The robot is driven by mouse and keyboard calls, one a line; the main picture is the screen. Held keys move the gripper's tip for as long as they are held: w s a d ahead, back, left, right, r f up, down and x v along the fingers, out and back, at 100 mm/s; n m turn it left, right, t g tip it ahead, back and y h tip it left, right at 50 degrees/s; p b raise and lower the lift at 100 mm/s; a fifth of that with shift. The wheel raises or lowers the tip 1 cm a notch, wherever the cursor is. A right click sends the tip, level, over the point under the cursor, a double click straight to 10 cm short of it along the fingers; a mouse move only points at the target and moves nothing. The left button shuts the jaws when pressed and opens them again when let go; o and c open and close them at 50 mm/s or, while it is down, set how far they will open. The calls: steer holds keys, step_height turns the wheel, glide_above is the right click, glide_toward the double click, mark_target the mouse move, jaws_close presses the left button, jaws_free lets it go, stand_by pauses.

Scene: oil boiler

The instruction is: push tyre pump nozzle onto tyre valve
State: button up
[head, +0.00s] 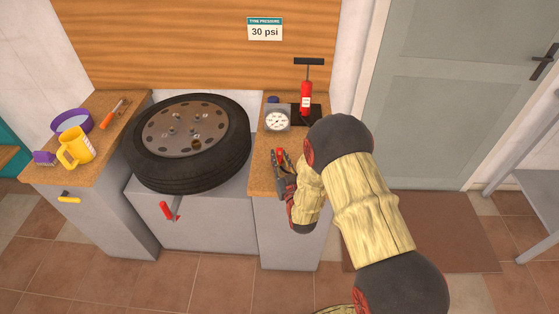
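A black tyre (225,160) on a grey wheel disc (165,125) lies flat on a low pale block. Several small studs or fittings stand on the disc; I cannot tell which, if any, is the valve. A red tyre pump (306,98) with a black T-handle stands upright on a dark base on the right counter. Its nozzle and hose cannot be made out. My gripper (280,158) is over the front of the right counter, right of the tyre and apart from it. Red shows at its fingertips; whether it is open or holds something is unclear.
A round white gauge (277,121) and a small blue item (273,99) are near the pump. A red lever (168,211) juts from the block's front.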

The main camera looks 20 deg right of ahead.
mark_target(281, 153)
jaws_close()
stand_by(0.3)
steer(key=shift+r+p, duration=0.3)
steer(key=shift+r, duration=0.3)
step_height(281, 153, up, 2)
steer(key=shift+r+p, duration=0.25)
steer(key=shift+p, duration=0.45)
steer(key=s+d+r+p, duration=0.4)
steer(key=s+r, duration=0.5)
steer(key=s, duration=0.4)
steer(key=shift+s+r, duration=0.15)
steer(key=shift+s, duration=0.05)
steer(key=shift+a, duration=0.1)
steer(key=w+a+f+m+h+b, duration=0.2)
steer(key=w+a+b, duration=0.7)
steer(key=w+a, duration=2.2)
steer(key=shift+a+f+h+b, duration=0.35)
steer(key=shift+a+f+h, duration=0.3)
steer(key=shift+a, duration=0.6)
